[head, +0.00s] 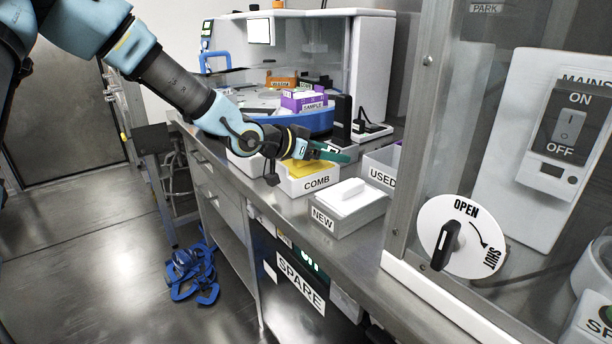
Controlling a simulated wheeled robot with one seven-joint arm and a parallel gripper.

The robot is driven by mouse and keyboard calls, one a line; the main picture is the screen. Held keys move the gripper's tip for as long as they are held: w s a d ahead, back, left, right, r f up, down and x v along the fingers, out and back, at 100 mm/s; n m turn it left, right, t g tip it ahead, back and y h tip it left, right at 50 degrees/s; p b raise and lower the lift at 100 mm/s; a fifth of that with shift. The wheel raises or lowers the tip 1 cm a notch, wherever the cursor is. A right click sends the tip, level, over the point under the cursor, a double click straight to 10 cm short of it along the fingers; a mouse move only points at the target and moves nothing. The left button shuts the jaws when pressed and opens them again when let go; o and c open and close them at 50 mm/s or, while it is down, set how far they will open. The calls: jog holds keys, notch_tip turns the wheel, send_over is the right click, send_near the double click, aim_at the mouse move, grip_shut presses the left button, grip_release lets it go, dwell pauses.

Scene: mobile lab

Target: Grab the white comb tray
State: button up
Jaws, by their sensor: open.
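The white comb tray (309,185), labelled COMB, sits on the steel bench, with something yellow (300,168) showing in its top. My gripper (312,151) is just above and behind the tray's far side, reaching in from the left. It is open; its jaws are small and partly lost against the things behind. A dark green piece (336,154) shows at its tip; I cannot tell whether it is part of the gripper. I cannot tell whether the gripper touches the tray.
A grey NEW box (346,219) with a white lid-like block stands in front right of the tray, a USED box (378,175) to the right. Another white box (245,163) is close on the left. Behind stands a machine with a blue round base (312,122). A glass cabinet frame (415,140) bounds the right.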

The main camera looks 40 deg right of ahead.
jog(key=shift+c, duration=0.2)
grip_shut()
dwell(0.4)
